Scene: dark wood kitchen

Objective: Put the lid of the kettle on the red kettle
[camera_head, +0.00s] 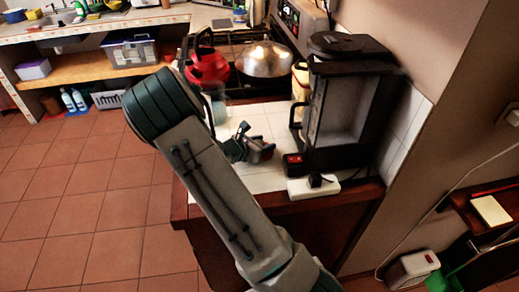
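The red kettle (208,68) stands on the stove at the back, with its dark handle arched above it. My arm partly covers its lower left side, and I cannot see whether its top is open. My gripper (255,150) is low over the white tiled counter, in front of the stove and well apart from the kettle. A small dark red thing (267,151) shows at its tip and may be the kettle lid. The gripper is too small and too covered to tell whether its fingers are open or shut on this thing.
A black coffee maker (345,105) stands close to the right of my gripper, with a white power strip (313,187) at the counter's front edge. A metal pot with a domed lid (264,60) stands right of the kettle. Clear tiled counter (262,122) lies behind the gripper.

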